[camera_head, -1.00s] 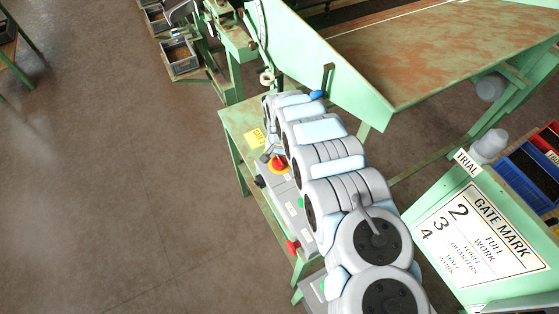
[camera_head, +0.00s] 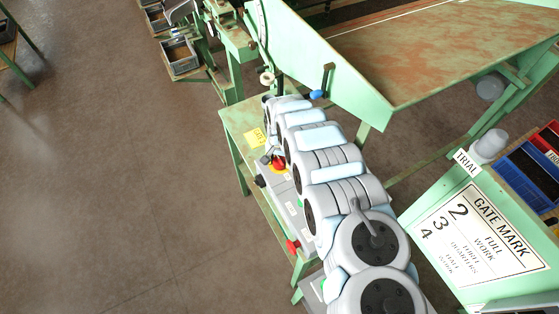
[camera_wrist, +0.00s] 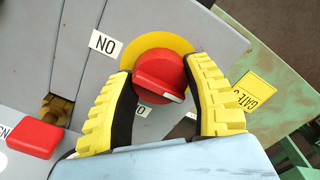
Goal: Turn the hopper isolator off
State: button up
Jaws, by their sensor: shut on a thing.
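The hopper isolator is a red rotary knob (camera_wrist: 160,77) on a yellow round plate (camera_wrist: 176,43), set in a grey panel. My gripper (camera_wrist: 164,88) has its two yellow ribbed fingers on either side of the knob, shut on it. The knob's white mark points to the lower right in the wrist view. In the head view the red knob (camera_head: 279,163) shows beside my arm, which hides much of the gripper.
A red button (camera_wrist: 35,137) sits on the panel, also seen in the head view (camera_head: 293,246). A black knob (camera_head: 260,181) and a yellow gate tag (camera_head: 256,138) are nearby. The floor at left is clear.

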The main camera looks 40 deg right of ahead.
jog(key=shift+n, duration=0.4)
jog(key=n, duration=0.3)
jog(key=shift+f+n, duration=0.1)
jog(key=shift+n, duration=0.2)
jog(key=n+b, duration=0.1)
jog(key=n, duration=0.3)
jog(key=shift+n, duration=0.3)
jog(key=n, duration=0.4)
jog(key=shift+n, duration=2.1)
jog(key=o, duration=1.2)
